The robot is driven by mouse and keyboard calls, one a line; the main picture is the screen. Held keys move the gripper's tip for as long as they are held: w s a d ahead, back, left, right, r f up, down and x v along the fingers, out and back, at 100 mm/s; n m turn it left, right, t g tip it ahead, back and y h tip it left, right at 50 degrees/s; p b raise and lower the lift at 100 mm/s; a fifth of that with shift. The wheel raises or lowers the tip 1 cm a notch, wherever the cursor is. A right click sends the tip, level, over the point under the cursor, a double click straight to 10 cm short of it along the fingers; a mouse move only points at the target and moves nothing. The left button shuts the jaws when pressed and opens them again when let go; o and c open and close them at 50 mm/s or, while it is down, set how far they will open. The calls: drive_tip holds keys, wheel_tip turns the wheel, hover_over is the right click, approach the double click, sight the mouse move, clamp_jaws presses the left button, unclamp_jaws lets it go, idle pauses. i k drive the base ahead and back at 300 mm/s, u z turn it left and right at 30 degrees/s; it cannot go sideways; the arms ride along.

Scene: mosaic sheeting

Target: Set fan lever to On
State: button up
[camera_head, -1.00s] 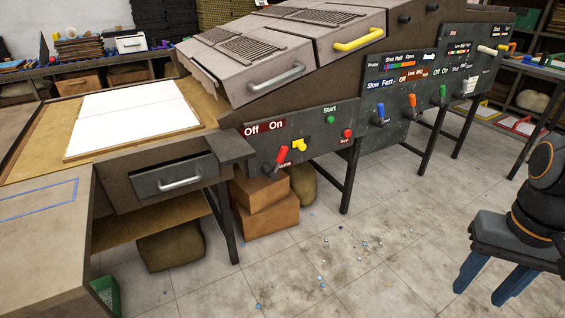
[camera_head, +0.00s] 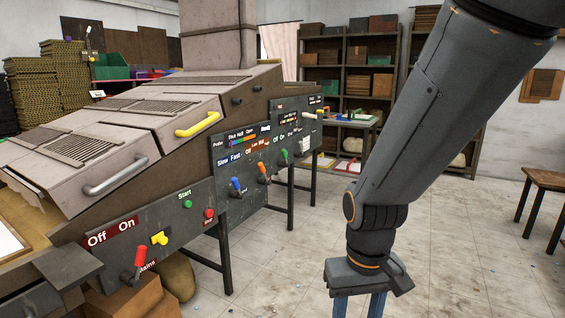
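The dark control panel (camera_head: 195,224) on the side of the long sloped machine carries several levers. A green-handled lever (camera_head: 284,156) stands under an "Off On" label. An orange-handled lever (camera_head: 262,169) and a blue-handled lever (camera_head: 235,184) are to its left. A red-handled lever (camera_head: 140,256) stands under a larger "Off On" label, with "Mains" lettering beside it. I cannot read which lever is marked for the fan. My gripper (camera_head: 360,306) hangs at the bottom centre, pointing down, right of the panel and touching no lever. Its blue fingers are apart and empty; their tips are cut off.
A yellow knob (camera_head: 159,239), a green button (camera_head: 187,204) and a red button (camera_head: 209,213) sit near the red lever. Machine legs (camera_head: 290,208) stand below the panel. The tiled floor (camera_head: 455,215) at right is clear, with a wooden stool (camera_head: 545,182) at the edge.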

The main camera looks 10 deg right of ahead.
sight(284, 151)
drive_tip(key=z, duration=0.05)
drive_tip(key=i, duration=2.4)
drive_tip(key=u, duration=0.05)
